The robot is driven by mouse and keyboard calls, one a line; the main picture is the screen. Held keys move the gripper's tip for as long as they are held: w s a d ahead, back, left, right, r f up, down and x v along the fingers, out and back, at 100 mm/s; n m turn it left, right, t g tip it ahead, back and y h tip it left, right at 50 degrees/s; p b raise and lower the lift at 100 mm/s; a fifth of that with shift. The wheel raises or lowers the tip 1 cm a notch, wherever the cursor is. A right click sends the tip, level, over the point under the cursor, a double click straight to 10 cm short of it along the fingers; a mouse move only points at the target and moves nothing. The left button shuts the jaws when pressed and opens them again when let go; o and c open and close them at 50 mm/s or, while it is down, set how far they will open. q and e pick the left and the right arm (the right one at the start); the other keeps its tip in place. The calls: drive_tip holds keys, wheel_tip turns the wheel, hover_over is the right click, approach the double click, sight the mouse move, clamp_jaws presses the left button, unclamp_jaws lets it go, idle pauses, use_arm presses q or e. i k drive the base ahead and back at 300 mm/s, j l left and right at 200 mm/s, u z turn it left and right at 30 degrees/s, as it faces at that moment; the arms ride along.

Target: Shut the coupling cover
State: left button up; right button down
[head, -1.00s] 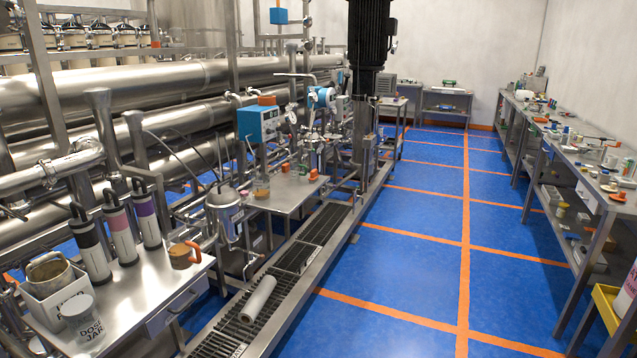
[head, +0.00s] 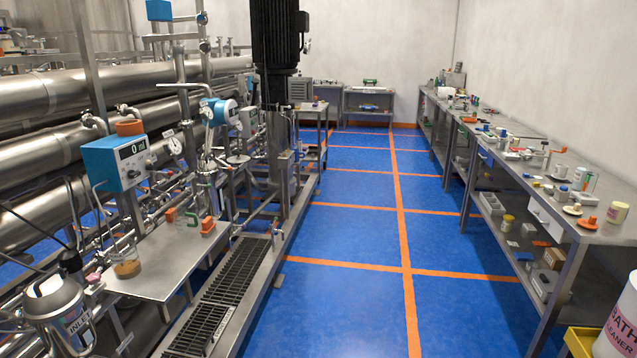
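No coupling cover can be made out for certain at this distance. A tall black motor (head: 275,45) stands upright on a steel machine frame at the top centre of the head view. Below it are narrow metal parts (head: 280,135), too small to tell whether any cover there is open or shut. Neither of my grippers shows in the head view.
A skid with a blue control box (head: 118,160), a steel shelf (head: 165,260) and floor grating (head: 225,290) lies left. A long cluttered workbench (head: 540,185) runs along the right. A white cleaner drum (head: 618,320) stands front right. The blue floor (head: 345,235) between is clear.

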sight(300, 89)
drive_tip(key=i, duration=2.65)
